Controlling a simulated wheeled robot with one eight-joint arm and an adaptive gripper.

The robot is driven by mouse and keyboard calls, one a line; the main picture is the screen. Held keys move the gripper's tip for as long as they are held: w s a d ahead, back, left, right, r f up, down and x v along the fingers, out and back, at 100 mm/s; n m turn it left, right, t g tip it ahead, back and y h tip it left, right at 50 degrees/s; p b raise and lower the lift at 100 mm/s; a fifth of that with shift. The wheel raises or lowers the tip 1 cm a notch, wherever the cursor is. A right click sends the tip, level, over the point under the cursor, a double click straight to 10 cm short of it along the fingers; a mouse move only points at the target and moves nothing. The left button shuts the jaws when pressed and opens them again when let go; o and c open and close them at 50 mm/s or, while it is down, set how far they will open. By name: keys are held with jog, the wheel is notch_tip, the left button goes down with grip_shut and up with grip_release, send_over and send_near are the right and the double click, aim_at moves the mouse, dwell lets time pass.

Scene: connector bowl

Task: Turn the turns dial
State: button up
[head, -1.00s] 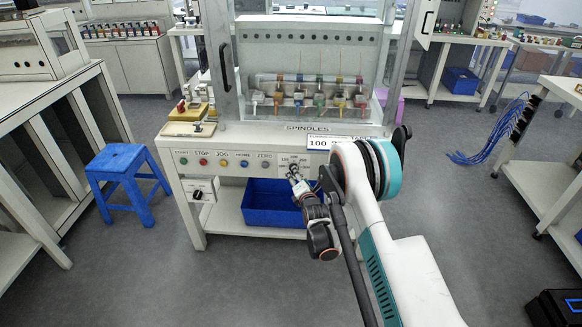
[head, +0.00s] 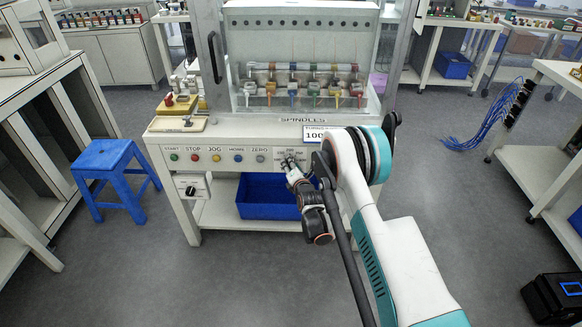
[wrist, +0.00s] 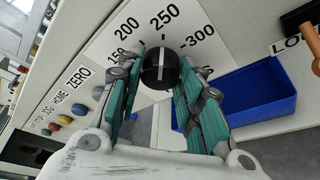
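The turns dial is a round black knob (wrist: 160,70) with a white pointer line. It sits on a pale scale plate marked 200, 250 and 300, and other numbers are partly covered. The pointer line aims roughly at the 250 mark. My gripper (wrist: 162,62) has its teal-padded fingers on both sides of the knob, tips close to its edges. I cannot tell whether the pads press on it. In the head view my gripper (head: 289,164) is at the machine's front panel, and my wrist largely hides the dial.
A row of coloured buttons (head: 216,157) lies left of the dial, with another black knob (head: 190,190) below. A blue bin (head: 262,205) sits on the shelf under the panel. A blue stool (head: 113,175) stands left. The floor at right is mostly clear.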

jog(key=shift+n, duration=0.3)
jog(key=n+h, duration=0.3)
jog(key=n, duration=0.2)
jog(key=a+n+h, duration=0.1)
jog(key=n+h, duration=0.2)
jog(key=n, duration=0.3)
jog(key=n+h, duration=0.3)
jog(key=n, duration=0.2)
jog(key=shift+a+f+n+h, duration=0.15)
jog(key=shift+n+h, duration=0.15)
dwell(0.6)
dwell(0.4)
jog(key=o, duration=1.1)
jog(key=shift+c, duration=0.2)
